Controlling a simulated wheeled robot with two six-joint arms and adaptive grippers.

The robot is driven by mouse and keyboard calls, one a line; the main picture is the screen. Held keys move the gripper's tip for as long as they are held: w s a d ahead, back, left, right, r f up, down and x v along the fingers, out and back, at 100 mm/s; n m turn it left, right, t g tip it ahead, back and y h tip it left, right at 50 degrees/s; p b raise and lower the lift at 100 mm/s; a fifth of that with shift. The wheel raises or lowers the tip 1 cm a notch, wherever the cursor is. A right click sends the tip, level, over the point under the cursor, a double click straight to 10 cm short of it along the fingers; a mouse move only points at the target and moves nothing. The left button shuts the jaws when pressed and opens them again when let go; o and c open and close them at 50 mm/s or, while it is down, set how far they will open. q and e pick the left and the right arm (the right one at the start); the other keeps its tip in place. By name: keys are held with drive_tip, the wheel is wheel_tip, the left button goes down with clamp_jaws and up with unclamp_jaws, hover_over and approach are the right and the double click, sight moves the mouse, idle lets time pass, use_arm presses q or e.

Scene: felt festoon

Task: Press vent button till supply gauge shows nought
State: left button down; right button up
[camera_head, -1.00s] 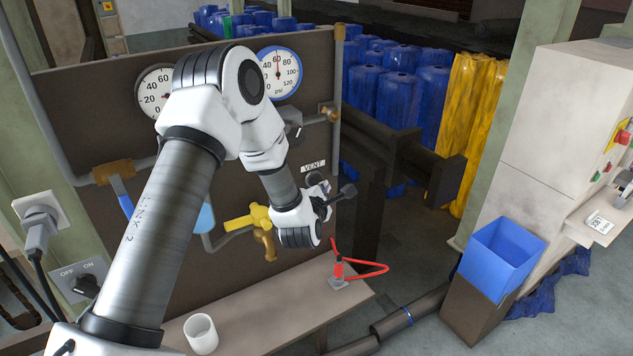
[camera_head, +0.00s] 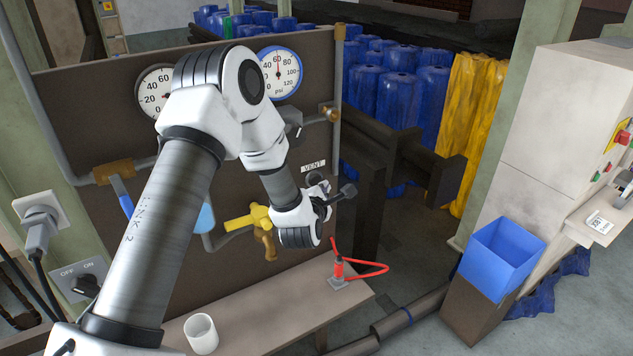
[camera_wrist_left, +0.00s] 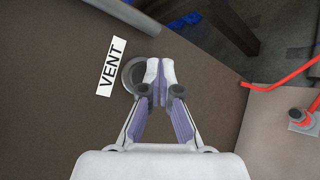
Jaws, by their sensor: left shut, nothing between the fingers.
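My left gripper (camera_head: 340,194) is shut and empty in front of the brown panel (camera_head: 316,122), just below the white VENT label (camera_head: 313,166). The label also shows in the left wrist view (camera_wrist_left: 112,67). There, the shut fingertips (camera_wrist_left: 160,68) overlap the round grey vent button housing (camera_wrist_left: 131,73) beside the label. The fingers hide part of it, and I cannot tell whether they touch or press it. A blue-rimmed psi gauge (camera_head: 279,73) has its needle near 60. I cannot read which is supply.
A yellow valve (camera_head: 247,219) and pipes are on the panel. A bench (camera_head: 262,308) below holds a white cup (camera_head: 201,334) and a red-handled tool (camera_head: 339,270). An ON/OFF switch (camera_head: 86,284) is at left. A blue bin (camera_head: 501,256) stands at right.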

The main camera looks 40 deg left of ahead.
use_arm(q)
drive_tip(key=shift+a, duration=0.1)
drive_tip(key=shift+w+a, duration=0.2)
drive_tip(key=shift+a, duration=0.15)
drive_tip(key=shift+w+a+b, duration=0.2)
drive_tip(key=shift+a+b, duration=0.2)
drive_tip(key=shift+a, duration=0.05)
idle(7.1)
